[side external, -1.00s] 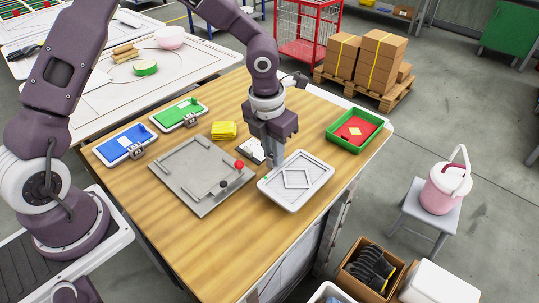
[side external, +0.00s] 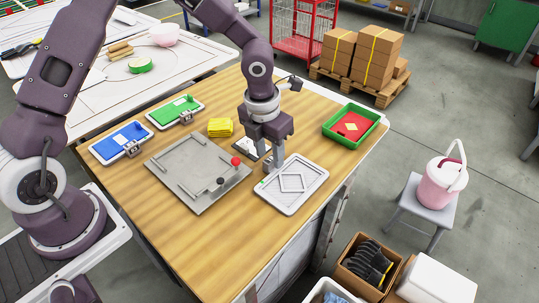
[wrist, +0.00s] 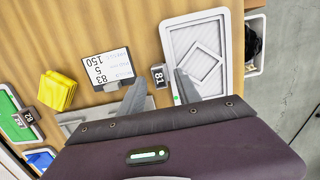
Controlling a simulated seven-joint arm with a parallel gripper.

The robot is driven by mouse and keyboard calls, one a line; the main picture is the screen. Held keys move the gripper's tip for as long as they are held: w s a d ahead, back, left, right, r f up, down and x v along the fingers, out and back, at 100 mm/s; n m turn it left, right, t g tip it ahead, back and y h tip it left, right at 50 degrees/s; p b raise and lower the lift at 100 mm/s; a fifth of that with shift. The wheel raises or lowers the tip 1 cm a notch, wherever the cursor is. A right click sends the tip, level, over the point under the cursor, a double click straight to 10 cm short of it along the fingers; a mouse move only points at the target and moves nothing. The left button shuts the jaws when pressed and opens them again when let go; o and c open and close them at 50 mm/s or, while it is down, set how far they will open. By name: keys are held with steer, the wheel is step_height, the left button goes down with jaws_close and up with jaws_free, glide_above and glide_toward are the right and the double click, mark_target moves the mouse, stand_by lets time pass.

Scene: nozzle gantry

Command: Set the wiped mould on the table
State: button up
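The white mould (side external: 291,187) with a raised diamond lies flat, apparently on the wooden table (side external: 225,238), near its right front edge. In the wrist view the mould (wrist: 174,30) is at upper right. A grey tag marked 81 (wrist: 158,77) sits at its left edge. My gripper (side external: 269,153) is low at the mould's left back corner. In the wrist view its fingers (wrist: 159,82) stand apart on either side of the tag, with gaps showing. The right finger overlaps the mould's lower left edge in the picture.
A grey plate (side external: 180,181) with a red and a black knob lies left of the mould. A card (wrist: 108,65), yellow cloths (side external: 220,127), blue (side external: 122,141) and green (side external: 176,111) moulds are behind or left. A green bin (side external: 332,133) stands at right. The front table is clear.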

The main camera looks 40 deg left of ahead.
step_height(320, 180, up, 11)
steer(key=s, duration=0.1)
steer(key=shift+s, duration=0.2)
steer(key=s+a+r+m+t, duration=0.1)
steer(key=s+a+r+m, duration=0.1)
steer(key=s+m, duration=0.6)
steer(key=s+a+r+m+t, duration=0.1)
steer(key=s+r+m, duration=0.4)
steer(key=m, duration=1.1)
steer(key=s+a+r+m+t, duration=0.2)
steer(key=s+a+r+m, duration=0.1)
steer(key=s+m, duration=0.7)
steer(key=shift+s+r+m, duration=0.35)
steer(key=shift+r+m, duration=0.05)
steer(key=shift+m, duration=0.6)
